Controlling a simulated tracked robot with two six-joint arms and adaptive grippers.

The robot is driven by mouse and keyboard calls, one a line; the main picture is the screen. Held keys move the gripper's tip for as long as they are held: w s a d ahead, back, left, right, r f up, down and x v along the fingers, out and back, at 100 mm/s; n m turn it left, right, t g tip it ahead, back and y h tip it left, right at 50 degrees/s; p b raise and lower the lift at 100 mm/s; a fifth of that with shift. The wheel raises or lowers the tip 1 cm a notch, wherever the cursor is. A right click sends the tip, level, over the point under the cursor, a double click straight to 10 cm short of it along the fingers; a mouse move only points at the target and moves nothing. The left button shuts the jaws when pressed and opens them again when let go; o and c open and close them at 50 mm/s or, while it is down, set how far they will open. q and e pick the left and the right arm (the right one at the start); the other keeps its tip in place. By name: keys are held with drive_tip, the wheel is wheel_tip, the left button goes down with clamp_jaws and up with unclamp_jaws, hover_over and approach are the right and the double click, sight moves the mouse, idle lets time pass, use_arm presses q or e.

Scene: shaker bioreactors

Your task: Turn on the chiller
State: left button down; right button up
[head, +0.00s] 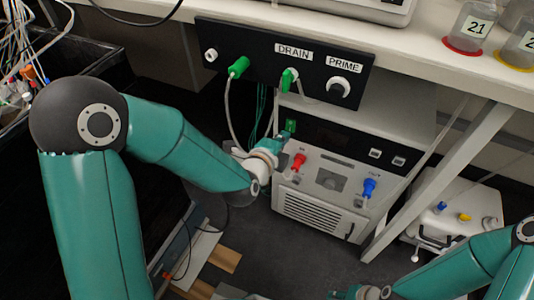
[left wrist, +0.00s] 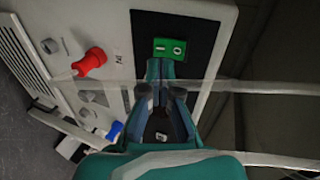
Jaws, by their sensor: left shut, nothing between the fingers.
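The chiller (head: 310,206) is a white box with a black upper panel, a vent grille, a red fitting (head: 299,160) and a blue fitting (head: 369,187). Its green rocker switch (head: 291,125) sits at the left end of the black panel. In the left wrist view the switch (left wrist: 169,48) shows its I and O marks. My left gripper (head: 283,138) is shut and empty, its fingertips (left wrist: 164,72) close to the switch; I cannot tell whether they touch it. My right gripper (head: 345,293) is at the bottom edge, small and partly cut off.
Above the chiller hangs a black panel (head: 310,72) labelled DRAIN and PRIME, with green fittings and tubes beside my left arm. A bench edge (head: 440,62) and a slanted white leg (head: 440,180) stand right. A white unit (head: 455,205) stands on the floor behind the leg.

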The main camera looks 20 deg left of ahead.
use_arm(q)
drive_tip(key=b+v, duration=0.6)
drive_tip(key=v, duration=0.4)
drive_tip(key=shift+r+b, duration=0.35)
drive_tip(key=shift+r, duration=0.05)
drive_tip(key=shift+a+f, duration=0.1)
drive_tip(key=shift+a, duration=0.05)
